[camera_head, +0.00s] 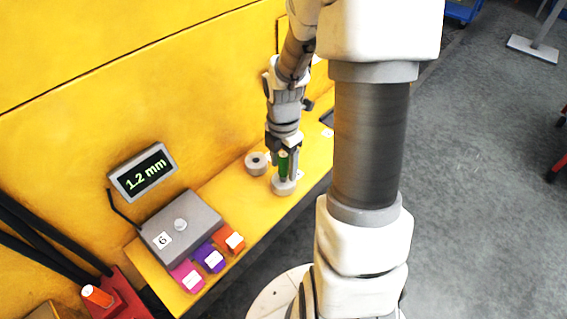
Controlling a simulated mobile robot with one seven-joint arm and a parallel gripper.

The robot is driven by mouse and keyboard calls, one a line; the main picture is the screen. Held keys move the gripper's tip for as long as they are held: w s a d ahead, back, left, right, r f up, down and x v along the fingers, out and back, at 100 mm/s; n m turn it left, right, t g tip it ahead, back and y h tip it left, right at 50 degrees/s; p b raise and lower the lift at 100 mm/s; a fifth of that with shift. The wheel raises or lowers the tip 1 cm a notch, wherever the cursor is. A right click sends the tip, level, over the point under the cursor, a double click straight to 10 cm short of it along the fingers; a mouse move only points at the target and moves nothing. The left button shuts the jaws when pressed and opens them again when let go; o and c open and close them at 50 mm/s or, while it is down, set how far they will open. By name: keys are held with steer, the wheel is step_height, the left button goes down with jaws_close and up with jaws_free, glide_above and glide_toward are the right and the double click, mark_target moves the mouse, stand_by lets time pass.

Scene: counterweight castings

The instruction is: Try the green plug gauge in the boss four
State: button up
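The green plug gauge (283,166) is upright between the fingers of my gripper (284,172), which appears shut on it. It stands over a round grey boss (283,187) on the yellow ledge (232,186). The gauge's lower end is at the top of this boss; I cannot tell whether it is in the bore. A second grey boss (256,163) with a dark open hole stands behind it to the left. White labels by the bosses are partly hidden or too small to read, so I cannot tell which boss is four.
A grey box (180,228) labelled 6 with a pale knob stands on the ledge. Pink (187,276), purple (209,257) and orange (230,239) labelled blocks sit before it. A display (143,172) reads 1.2 mm. A red holder (124,297) with an orange cylinder is lower left.

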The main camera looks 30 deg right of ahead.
steer(key=shift+r, duration=0.1)
step_height(320, 180, up, 29)
steer(key=p, duration=1.3)
stand_by(1.6)
steer(key=m+b, duration=0.4)
steer(key=b, duration=1)
glide_toward(283, 153)
step_height(283, 153, down, 11)
steer(key=shift+r+b, duration=0.2)
steer(key=shift+b, duration=0.65)
steer(key=shift+s+f+b, duration=0.2)
steer(key=shift+f+b, duration=0.1)
steer(key=shift+f, duration=2.4)
